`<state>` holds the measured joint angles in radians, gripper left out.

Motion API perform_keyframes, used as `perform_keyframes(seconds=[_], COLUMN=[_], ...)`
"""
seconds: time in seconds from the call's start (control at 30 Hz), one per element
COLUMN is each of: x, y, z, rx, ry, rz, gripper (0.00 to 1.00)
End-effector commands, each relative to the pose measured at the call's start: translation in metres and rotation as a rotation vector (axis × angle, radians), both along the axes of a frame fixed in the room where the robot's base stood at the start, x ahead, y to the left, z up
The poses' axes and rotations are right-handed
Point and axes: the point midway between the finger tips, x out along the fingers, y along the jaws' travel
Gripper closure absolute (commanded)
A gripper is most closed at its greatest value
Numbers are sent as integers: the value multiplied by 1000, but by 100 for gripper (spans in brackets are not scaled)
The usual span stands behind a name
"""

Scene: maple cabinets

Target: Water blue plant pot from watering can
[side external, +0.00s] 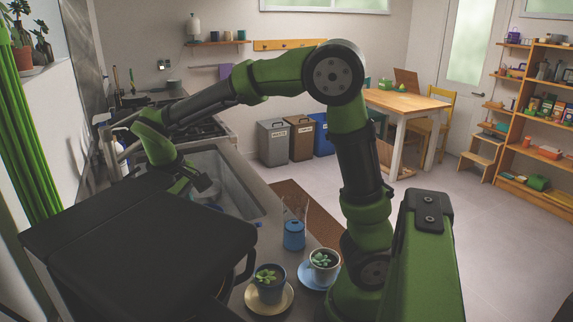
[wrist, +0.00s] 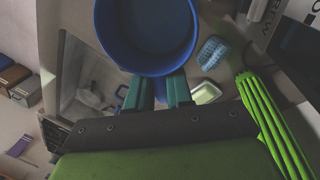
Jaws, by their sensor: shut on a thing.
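My gripper (side external: 192,182) is over the sink in the side view, partly hidden behind the black box-like surface in front. In the wrist view its two green fingers (wrist: 159,88) are shut on a blue round open vessel (wrist: 148,38); its spout or handle is not clear. A dark blue pot (side external: 271,293) with a succulent stands upright on a cream saucer at the counter's front. A greyish pot (side external: 323,271) with a succulent stands on a blue saucer beside it. A small blue container (side external: 294,236) with thin wire-like parts stands behind them; I cannot tell whether it is a watering can.
The sink (side external: 235,185) lies under my gripper. A large black surface (side external: 140,240) fills the front left. In the wrist view, a blue brush-like item (wrist: 212,52) and a pale green item (wrist: 207,93) lie near the held vessel. A green curtain (wrist: 268,115) hangs at the right.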

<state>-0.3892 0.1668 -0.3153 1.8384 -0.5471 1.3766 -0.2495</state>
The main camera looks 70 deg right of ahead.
Motion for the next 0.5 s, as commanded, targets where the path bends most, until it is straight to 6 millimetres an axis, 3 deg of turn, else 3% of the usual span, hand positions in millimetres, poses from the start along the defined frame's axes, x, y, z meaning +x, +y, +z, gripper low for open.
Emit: perform_keyframes(seconds=[0.5], x=[1], y=[0], z=[7], rx=[0], ry=[-3], rz=[0], gripper=[100])
